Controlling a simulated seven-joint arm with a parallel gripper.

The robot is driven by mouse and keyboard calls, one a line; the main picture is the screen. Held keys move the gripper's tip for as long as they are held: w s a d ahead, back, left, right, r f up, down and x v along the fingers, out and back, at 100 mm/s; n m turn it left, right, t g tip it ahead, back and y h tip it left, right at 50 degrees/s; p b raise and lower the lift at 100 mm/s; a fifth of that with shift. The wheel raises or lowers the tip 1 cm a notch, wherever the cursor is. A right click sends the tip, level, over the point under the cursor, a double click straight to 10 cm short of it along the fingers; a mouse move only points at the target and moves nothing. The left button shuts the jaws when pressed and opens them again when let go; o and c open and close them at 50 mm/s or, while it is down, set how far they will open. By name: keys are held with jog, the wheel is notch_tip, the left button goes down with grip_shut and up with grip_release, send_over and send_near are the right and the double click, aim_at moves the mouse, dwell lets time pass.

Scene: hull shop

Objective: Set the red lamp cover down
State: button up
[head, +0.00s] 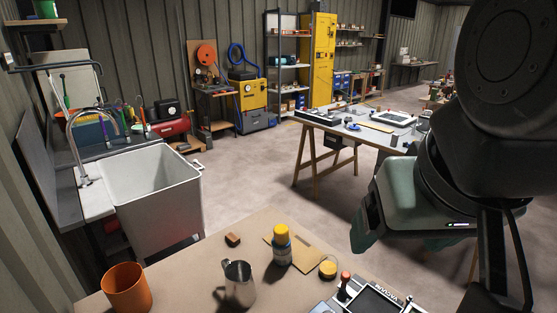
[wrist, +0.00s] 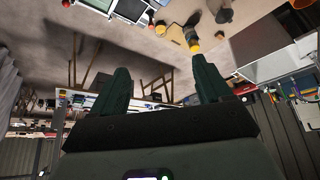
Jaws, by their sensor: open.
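My gripper (wrist: 160,65) is open in the wrist view, with two dark green fingers wide apart and only the distant room between them. In the head view its green housing (head: 400,210) hangs at the right, above and beyond the near table, and its fingertips cannot be made out. I cannot identify the red lamp cover for certain. A small red piece (wrist: 66,3) shows at the top edge of the wrist view, cut off by the frame. The near table (head: 190,270) fills the bottom of the head view.
The near table holds an orange cup (head: 127,289), a metal pitcher (head: 239,284), a yellow-capped blue bottle (head: 282,247), a yellow round item (head: 327,268) and a tray-like device (head: 375,300). A white sink (head: 155,195) stands left. A workbench (head: 345,128) stands behind.

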jog(key=w+a+f+m+g+y, duration=0.45)
jog(key=a+f, duration=0.35)
jog(key=f, duration=0.2)
jog(key=w+a+f+m+g+y, duration=0.3)
jog(key=a+f+g+y, duration=0.15)
jog(key=a+f, duration=0.4)
jog(key=a+f+m+t+y, duration=0.1)
jog(key=f+m, duration=0.2)
jog(key=f, duration=0.4)
jog(key=a+f+m+t+y, duration=0.1)
jog(key=f+m+y, duration=0.1)
jog(key=f+m, duration=0.2)
jog(key=w+a+f+m+t+y, duration=0.1)
jog(key=f+m, duration=0.3)
jog(key=f, duration=0.5)
jog(key=shift+f+t+y, duration=0.3)
jog(key=shift+t, duration=0.1)
jog(key=shift+m, duration=0.25)
jog(key=x, duration=0.4)
jog(key=shift+a+f, duration=0.15)
jog(key=shift+f, duration=0.15)
jog(key=shift+f+x, duration=0.2)
jog(key=shift+x, duration=2.95)
jog(key=shift+s, duration=0.15)
jog(key=c, duration=1.1)
